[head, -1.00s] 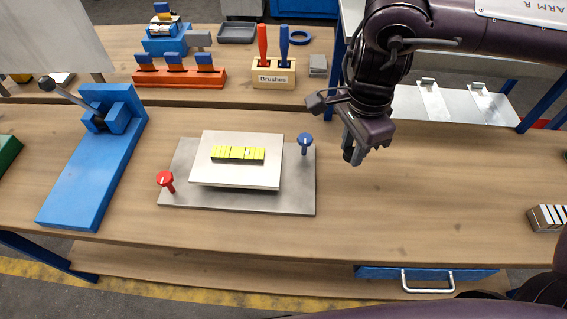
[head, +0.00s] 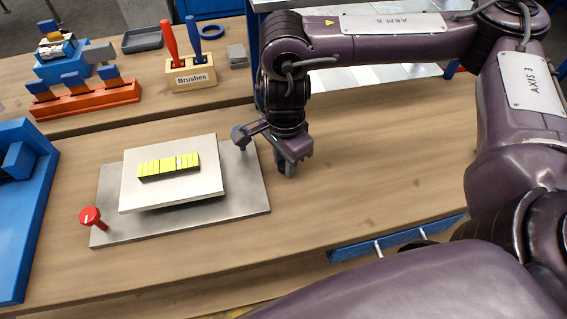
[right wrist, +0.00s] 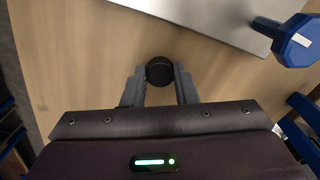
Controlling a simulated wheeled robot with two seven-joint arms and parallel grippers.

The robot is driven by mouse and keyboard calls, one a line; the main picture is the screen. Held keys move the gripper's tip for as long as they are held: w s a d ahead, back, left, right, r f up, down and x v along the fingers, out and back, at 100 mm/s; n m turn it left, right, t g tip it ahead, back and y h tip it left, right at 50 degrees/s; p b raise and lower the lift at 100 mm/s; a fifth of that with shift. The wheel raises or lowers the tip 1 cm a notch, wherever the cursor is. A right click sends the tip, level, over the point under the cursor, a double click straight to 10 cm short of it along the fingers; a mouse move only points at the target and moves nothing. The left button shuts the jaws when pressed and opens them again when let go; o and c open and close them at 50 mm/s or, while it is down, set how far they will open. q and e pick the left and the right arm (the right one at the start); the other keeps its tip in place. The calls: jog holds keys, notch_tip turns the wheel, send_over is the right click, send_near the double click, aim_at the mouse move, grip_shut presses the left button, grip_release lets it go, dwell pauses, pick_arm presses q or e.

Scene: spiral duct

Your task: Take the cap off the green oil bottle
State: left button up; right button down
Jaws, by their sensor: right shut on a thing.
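My right gripper (head: 287,170) hangs low over the bench, just right of the grey metal plate. In the right wrist view its two fingers (right wrist: 159,78) are shut on a small round black thing (right wrist: 159,70), seen from above. It looks like a cap, but I cannot tell whether a bottle is under it. In the head view the gripper hides this thing. I see no green bottle in either view now. My left gripper is not in view.
The grey metal plate (head: 250,200) carries a light raised block with a yellow strip (head: 168,167). A red knob (head: 92,217) stands at its front left; a blue knob (right wrist: 298,40) shows in the wrist view. The brush holder (head: 192,76) stands behind. Bench right of the gripper is clear.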

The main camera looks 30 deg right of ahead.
jog(key=shift+f, duration=0.65)
jog(key=shift+f, duration=0.2)
jog(key=c, duration=1.1)
grip_release()
jog(key=shift+c, duration=0.2)
jog(key=shift+r, duration=0.55)
notch_tip(320, 180, up, 11)
jog(key=p, duration=0.2)
jog(key=shift+r, duration=0.2)
